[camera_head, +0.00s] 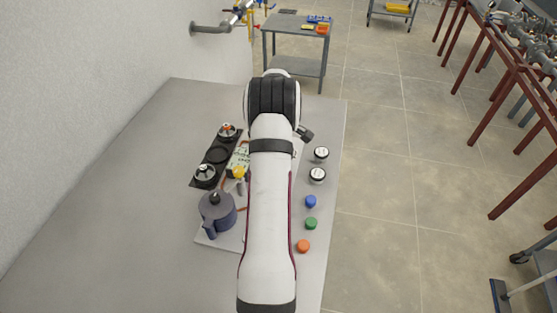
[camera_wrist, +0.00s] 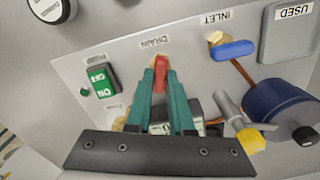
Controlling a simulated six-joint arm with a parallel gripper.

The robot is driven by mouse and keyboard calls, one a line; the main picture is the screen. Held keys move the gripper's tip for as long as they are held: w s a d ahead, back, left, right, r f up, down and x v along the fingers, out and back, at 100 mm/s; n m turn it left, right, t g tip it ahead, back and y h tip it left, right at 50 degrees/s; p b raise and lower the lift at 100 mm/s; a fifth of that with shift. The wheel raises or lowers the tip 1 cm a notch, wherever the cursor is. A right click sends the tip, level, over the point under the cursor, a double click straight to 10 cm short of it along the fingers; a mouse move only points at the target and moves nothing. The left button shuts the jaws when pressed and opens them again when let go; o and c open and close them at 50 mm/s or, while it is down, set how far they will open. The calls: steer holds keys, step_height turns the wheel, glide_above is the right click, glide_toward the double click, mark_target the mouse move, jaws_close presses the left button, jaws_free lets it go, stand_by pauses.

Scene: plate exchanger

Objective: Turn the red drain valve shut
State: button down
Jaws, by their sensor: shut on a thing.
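The red drain valve handle (camera_wrist: 161,74) is on the light panel just below the DRAIN label (camera_wrist: 155,41) in the wrist view. Brass-coloured fitting shows at its left edge. My gripper (camera_wrist: 160,77) has its two teal fingers closed together on the handle, one on each side. The fingers hide the lower part of the handle and most of the valve body. In the head view my arm covers the drain valve and the gripper.
The blue INLET handle (camera_wrist: 234,50) is right of the drain. A green pump switch (camera_wrist: 100,82) is to its left. A navy vessel (camera_wrist: 284,108) and a yellow-tipped valve (camera_wrist: 250,141) stand close on the right.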

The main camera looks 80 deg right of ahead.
steer(key=m, duration=1.3)
steer(key=shift+m, duration=0.4)
stand_by(0.4)
steer(key=c, duration=0.8)
jaws_free()
steer(key=shift+r, duration=0.1)
step_height(320, 180, up, 16)
steer(key=shift+w, duration=0.1)
